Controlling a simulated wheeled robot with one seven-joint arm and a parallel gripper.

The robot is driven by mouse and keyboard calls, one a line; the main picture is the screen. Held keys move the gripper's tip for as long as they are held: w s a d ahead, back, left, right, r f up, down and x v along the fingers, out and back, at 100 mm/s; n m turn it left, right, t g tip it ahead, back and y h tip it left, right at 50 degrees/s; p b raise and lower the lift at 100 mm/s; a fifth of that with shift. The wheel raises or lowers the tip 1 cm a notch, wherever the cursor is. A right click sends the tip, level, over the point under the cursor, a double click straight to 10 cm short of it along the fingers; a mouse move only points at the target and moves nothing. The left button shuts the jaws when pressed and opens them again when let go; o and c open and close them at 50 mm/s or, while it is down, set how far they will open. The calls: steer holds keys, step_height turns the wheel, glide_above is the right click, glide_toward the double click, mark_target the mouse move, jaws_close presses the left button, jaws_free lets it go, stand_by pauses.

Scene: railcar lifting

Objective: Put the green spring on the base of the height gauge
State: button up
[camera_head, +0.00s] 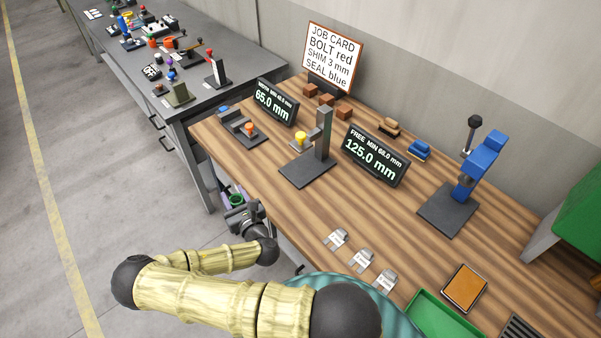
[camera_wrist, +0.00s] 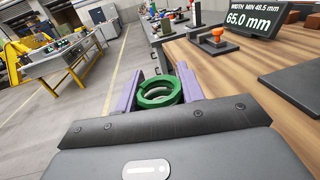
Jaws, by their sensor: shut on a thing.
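The green spring (camera_wrist: 158,94) is between the purple fingers of my gripper (camera_wrist: 162,92) in the wrist view. My gripper is shut on it. In the head view the spring (camera_head: 236,200) shows small at my gripper (camera_head: 240,212), beside the left edge of the wooden bench, over the floor side. The height gauge stands on the bench, with a dark flat base (camera_head: 306,171) and a grey upright column (camera_head: 324,135). The base looks empty. The gauge is to the right of and beyond my gripper, with a clear gap between them.
A display reading 125.0 mm (camera_head: 375,157) stands right of the gauge. A 65.0 mm display (camera_head: 276,101) and a width gauge with an orange knob (camera_head: 249,128) stand left. Small metal clips (camera_head: 361,258) lie on the near bench. A blue press (camera_head: 477,165) stands at right.

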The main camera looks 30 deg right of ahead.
steer(key=w+d+f+m+h+b, duration=0.1)
steer(key=d+m+h+b, duration=0.1)
steer(key=b, duration=0.2)
steer(key=w+d+f+m+g+h+b, duration=0.1)
steer(key=d+h+b, duration=0.2)
steer(key=b, duration=0.2)
steer(key=w+d+f+m+g+h+b, duration=0.1)
steer(key=d+m+h+b, duration=0.1)
steer(key=d+h+b, duration=0.1)
steer(key=shift+w+d+f+m+b, duration=0.2)
steer(key=shift+m+b, duration=0.1)
steer(key=shift+b, duration=0.5)
steer(key=d+m+g+h+b, duration=0.1)
steer(key=s+h+b, duration=0.1)
steer(key=b, duration=0.1)
steer(key=d+m+g+h+b, duration=0.1)
steer(key=b, duration=0.1)
steer(key=shift+s+d+r+m+g, duration=0.25)
steer(key=shift+s+d+m+g, duration=0.05)
steer(key=s+m+g+h+b, duration=0.1)
steer(key=s+d+r+m+g+h+b, duration=0.1)
steer(key=s+g+b, duration=0.1)
steer(key=s+d+m+g+h+b, duration=0.1)
steer(key=h+b, duration=0.1)
steer(key=shift+s+d+r, duration=0.25)
steer(key=shift+s+r, duration=0.05)
steer(key=shift+r, duration=0.05)
